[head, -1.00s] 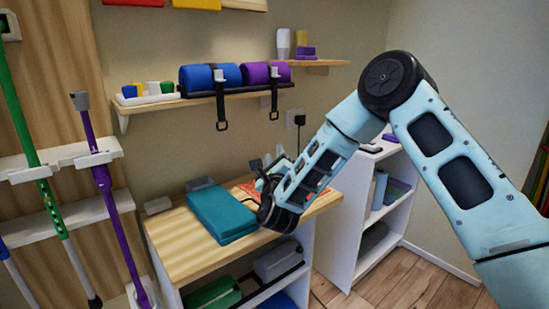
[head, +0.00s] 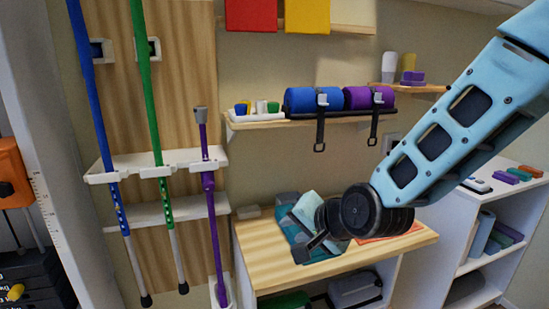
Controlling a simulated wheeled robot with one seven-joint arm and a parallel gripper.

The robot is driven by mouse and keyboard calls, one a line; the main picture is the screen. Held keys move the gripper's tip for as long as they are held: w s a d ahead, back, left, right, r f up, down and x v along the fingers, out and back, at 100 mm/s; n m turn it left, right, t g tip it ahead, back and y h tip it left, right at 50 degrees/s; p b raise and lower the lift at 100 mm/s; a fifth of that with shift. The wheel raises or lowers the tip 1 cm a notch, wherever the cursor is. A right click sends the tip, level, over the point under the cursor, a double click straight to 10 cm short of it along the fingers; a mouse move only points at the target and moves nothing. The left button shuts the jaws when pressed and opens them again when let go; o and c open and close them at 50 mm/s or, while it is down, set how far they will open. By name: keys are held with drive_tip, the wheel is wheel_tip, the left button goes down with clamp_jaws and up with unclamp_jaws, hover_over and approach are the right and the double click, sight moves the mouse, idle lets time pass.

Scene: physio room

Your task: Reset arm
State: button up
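My gripper (head: 312,246) is at the end of my light blue arm, over the wooden-topped cabinet (head: 265,265) in the head view. It points down and left, above the teal block (head: 308,258) on the cabinet top. Its fingers are dark and small here, partly covered by my wrist, so I cannot tell if they are open or shut. I cannot tell whether it touches the block. No held thing shows.
Blue (head: 82,90), green (head: 147,80) and purple (head: 209,195) poles stand in a rack at left. A shelf (head: 262,122) with a blue roll (head: 313,99) and a purple roll (head: 369,97) hangs behind. A white shelf unit (head: 470,250) stands at right.

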drive_tip(key=s+d+n+g+h, duration=0.1)
drive_tip(key=s+d+n+g, duration=0.2)
drive_tip(key=s, duration=0.5)
drive_tip(key=s+d+r+n+g+h+p, duration=0.1)
drive_tip(key=s+d+n+g+h, duration=0.1)
drive_tip(key=s+n, duration=0.3)
drive_tip(key=s+d+n+g+h+p, duration=0.1)
drive_tip(key=s+d+n+g+h, duration=0.1)
drive_tip(key=s, duration=1.1)
drive_tip(key=d+n+g, duration=0.1)
drive_tip(key=d+n, duration=0.1)
drive_tip(key=n, duration=0.1)
drive_tip(key=shift+s+d+r+g, duration=0.2)
drive_tip(key=shift+d+r+g, duration=0.1)
drive_tip(key=shift+d, duration=0.05)
